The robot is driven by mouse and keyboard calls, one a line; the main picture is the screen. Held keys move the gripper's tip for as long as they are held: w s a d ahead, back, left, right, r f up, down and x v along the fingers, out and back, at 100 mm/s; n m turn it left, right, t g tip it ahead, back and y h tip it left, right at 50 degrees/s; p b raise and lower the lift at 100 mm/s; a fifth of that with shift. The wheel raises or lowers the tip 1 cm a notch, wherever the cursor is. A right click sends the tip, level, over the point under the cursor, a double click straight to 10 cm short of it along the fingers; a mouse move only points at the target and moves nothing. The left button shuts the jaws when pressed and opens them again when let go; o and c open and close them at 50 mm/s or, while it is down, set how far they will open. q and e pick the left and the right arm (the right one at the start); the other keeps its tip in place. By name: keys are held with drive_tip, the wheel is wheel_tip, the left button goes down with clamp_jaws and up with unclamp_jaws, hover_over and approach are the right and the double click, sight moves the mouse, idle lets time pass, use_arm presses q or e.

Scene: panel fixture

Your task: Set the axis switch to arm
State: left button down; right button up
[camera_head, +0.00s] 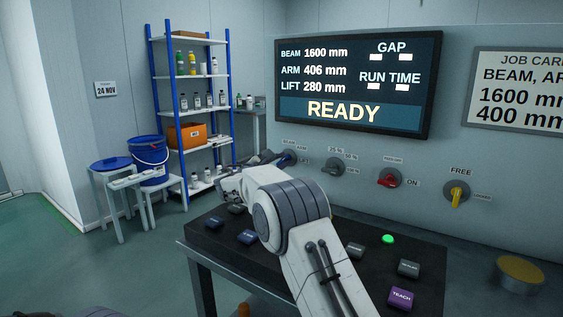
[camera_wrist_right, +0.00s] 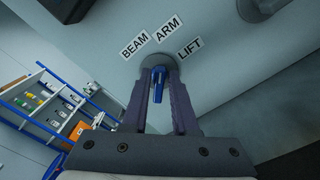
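The axis switch is a grey round dial with a blue handle (camera_wrist_right: 158,82), under the labels BEAM, ARM (camera_wrist_right: 168,28) and LIFT in the right wrist view. The head view shows it at the panel's left end (camera_head: 289,157), partly hidden by my right arm. My right gripper (camera_wrist_right: 160,76) has one finger on each side of the blue handle. The fingertips are close to it; whether they press on it is unclear. Which label the handle points to is hard to tell. My left gripper is not in view.
Right along the panel are a grey selector (camera_head: 333,167), a red switch (camera_head: 389,178) and a yellow switch (camera_head: 457,194). The screen (camera_head: 358,84) reads READY. A desk with keys and a green light (camera_head: 388,239) lies below my right arm. Shelves (camera_head: 200,72) stand at left.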

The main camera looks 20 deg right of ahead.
drive_tip(key=shift+o, duration=0.5)
drive_tip(key=shift+s+a, duration=0.15)
drive_tip(key=v, duration=1)
